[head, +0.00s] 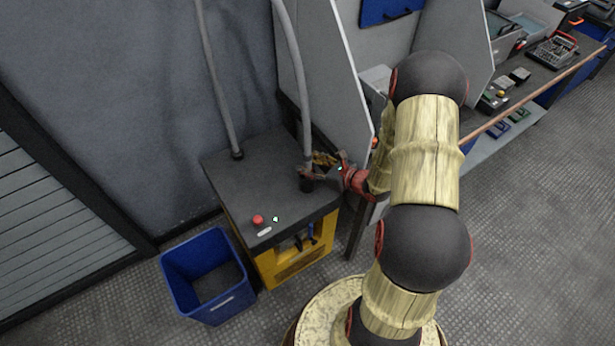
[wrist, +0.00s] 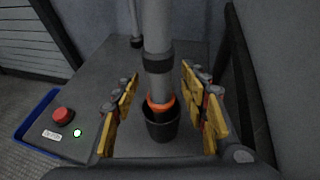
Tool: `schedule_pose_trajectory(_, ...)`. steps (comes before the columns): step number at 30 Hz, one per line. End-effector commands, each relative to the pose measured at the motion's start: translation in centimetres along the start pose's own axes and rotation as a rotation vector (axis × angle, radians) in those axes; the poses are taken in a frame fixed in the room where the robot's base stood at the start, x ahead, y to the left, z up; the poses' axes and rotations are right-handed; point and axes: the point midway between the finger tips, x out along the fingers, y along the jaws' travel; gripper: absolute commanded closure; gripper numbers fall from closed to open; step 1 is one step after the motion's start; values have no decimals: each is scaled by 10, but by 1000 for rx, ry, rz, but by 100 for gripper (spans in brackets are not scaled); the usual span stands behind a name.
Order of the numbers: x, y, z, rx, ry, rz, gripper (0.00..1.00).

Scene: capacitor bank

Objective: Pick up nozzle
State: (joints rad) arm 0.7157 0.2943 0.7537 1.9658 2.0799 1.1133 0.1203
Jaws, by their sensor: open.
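The nozzle (wrist: 158,80) is the lower end of a grey hose, with a black band around it and an orange ring below. Its tip stands upright in a black cup (wrist: 162,127) on the dark top of a cabinet. It also shows in the head view (head: 307,150), partly beside my gripper. My gripper (wrist: 161,96) is open, with one yellow-padded finger on each side of the nozzle. Gaps show between the pads and the nozzle in the wrist view.
The yellow cabinet (head: 290,262) has a red button (head: 258,220) and a small white light on top. A second hose (head: 218,90) stands at its back. A blue bin (head: 207,281) is on the floor at left. A grey panel (head: 318,75) rises close behind my gripper.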

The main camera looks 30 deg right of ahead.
Motion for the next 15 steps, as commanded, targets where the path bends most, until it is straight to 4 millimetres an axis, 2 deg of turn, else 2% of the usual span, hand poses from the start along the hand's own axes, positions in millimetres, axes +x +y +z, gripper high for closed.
schedule_pose_trajectory(3, 11, 0, -1, 0, 0, 1, 56)
schedule_pose_trajectory(11, 12, 0, 1, 1, 0, 0, 56)
schedule_pose_trajectory(15, 12, 0, 1, 0, 0, 0, 63)
